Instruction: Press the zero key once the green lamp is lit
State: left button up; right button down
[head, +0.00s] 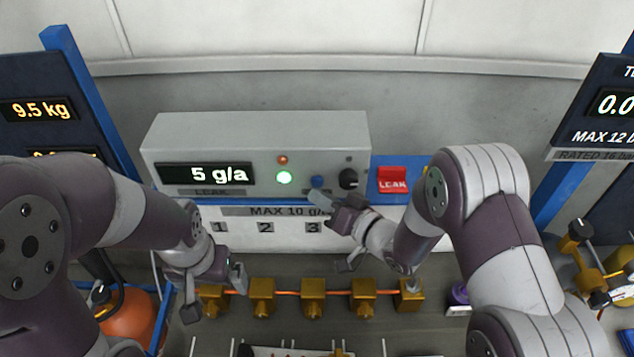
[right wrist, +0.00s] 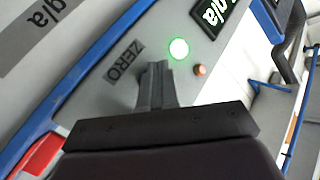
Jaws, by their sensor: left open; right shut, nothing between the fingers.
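The grey leak tester box (head: 255,132) has a display (head: 205,174) reading "5 g/a". Its green lamp (head: 284,177) glows; the lit lamp also shows in the right wrist view (right wrist: 179,49). The blue zero key (head: 317,182) is right of the lamp. My right gripper (head: 318,200) is shut and empty, its tips at the panel just below the key. In the right wrist view the ZERO label (right wrist: 124,61) is beside the shut fingers (right wrist: 156,85), which hide the key; contact cannot be told. My left gripper (head: 214,294) is open and empty, low on the left.
A small orange-red lamp (head: 282,159) and a black knob (head: 348,179) are on the panel. Several brass fittings (head: 313,293) line a pipe below. Displays on blue posts stand at both sides.

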jog(key=shift+w, duration=0.15)
jog(key=shift+w, duration=0.3)
jog(key=shift+w, duration=0.4)
dwell(0.7)
jog(key=shift+s, duration=0.85)
jog(key=s, duration=0.5)
jog(key=shift+p, duration=0.4)
dwell(0.5)
